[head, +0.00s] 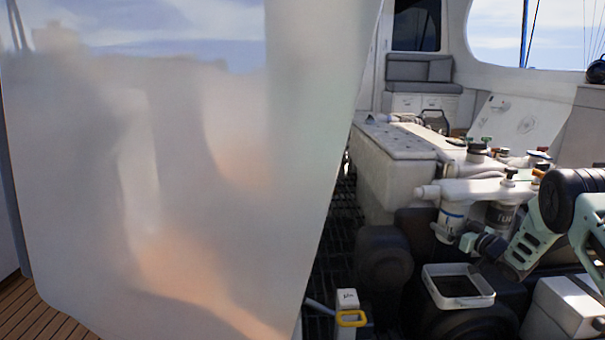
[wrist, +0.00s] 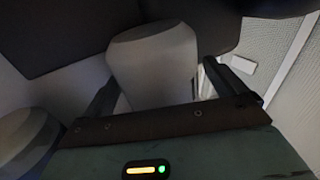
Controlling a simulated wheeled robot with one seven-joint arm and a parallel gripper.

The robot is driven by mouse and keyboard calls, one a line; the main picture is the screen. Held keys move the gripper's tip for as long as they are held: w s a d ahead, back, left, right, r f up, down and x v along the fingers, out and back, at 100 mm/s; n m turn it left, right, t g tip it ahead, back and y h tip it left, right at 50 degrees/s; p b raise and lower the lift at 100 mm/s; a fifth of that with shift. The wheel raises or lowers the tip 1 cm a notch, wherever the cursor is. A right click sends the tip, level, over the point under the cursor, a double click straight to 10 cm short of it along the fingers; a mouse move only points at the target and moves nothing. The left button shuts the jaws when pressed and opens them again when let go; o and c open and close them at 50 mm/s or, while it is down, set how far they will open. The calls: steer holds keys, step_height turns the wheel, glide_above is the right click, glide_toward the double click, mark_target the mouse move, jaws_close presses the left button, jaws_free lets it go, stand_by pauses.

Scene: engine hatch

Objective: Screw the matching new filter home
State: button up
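A second canister with a dark lettered label (head: 501,216) hangs to the right, partly behind my arm.
A white-rimmed square tray (head: 458,303) with a dark inside lies below my gripper. A white box with a yellow handle (head: 349,316) stands at the front. A large pale hatch panel (head: 180,170) blocks the left. A white engine cover (head: 392,140) lies behind.

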stand_by(0.3)
steer(key=shift+a+r+m+t+h+p, duration=0.15)
steer(key=shift+m+t+h+p, duration=0.15)
steer(key=shift+m+h+p, duration=0.45)
steer(key=m+h, duration=0.1)
steer(key=h, duration=0.1)
steer(key=shift+t+h, duration=0.3)
steer(key=shift+h, duration=0.05)
steer(key=shift+a+f+m+h, duration=0.1)
steer(key=shift+m+h, duration=1.05)
steer(key=shift+h, duration=0.5)
steer(key=shift+f+m+h, duration=0.1)
steer(key=shift+m+h, duration=1)
steer(key=shift+h, duration=0.55)
steer(key=shift+m+g+h, duration=0.4)
steer(key=shift+m+h, duration=0.3)
steer(key=shift+h, duration=0.3)
